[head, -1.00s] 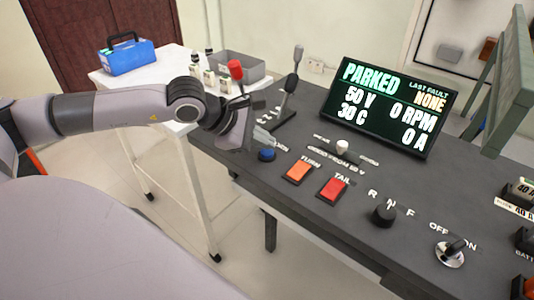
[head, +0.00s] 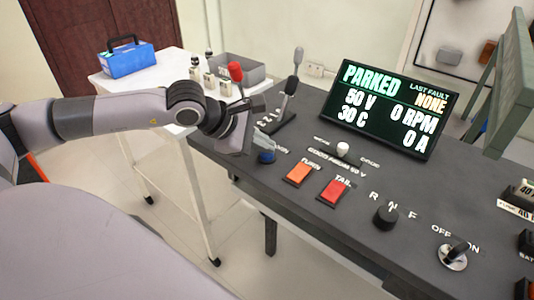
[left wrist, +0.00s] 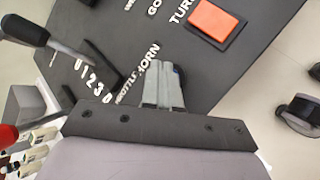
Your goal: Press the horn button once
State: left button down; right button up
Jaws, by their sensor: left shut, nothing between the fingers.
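The horn button (head: 266,157) is a round blue button at the near left edge of the dark console, left of the orange TURN switch (head: 299,173). My left gripper (head: 265,143) is shut and empty, its fingertips right at the button and covering part of it in the head view. In the left wrist view the shut fingers (left wrist: 163,70) lie beside the HORN lettering, and only a dark blue sliver of the button (left wrist: 180,76) shows past them. I cannot tell whether the fingertips touch the button. My right gripper is not in view.
Levers (head: 291,84) stand on the console behind the gripper. A red TAIL switch (head: 333,191), a black R-N-F knob (head: 385,216) and an OFF-ON key switch (head: 454,254) lie to the right. The display (head: 390,107) reads PARKED, fault NONE.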

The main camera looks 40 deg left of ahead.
aim_at(263, 156)
pick_arm(q)
jog(key=shift+f, duration=0.25)
dwell(0.4)
jog(key=shift+r, duration=0.85)
jog(key=shift+r, duration=0.1)
jog(key=shift+r+p, duration=1.4)
jog(key=shift+r, duration=1.05)
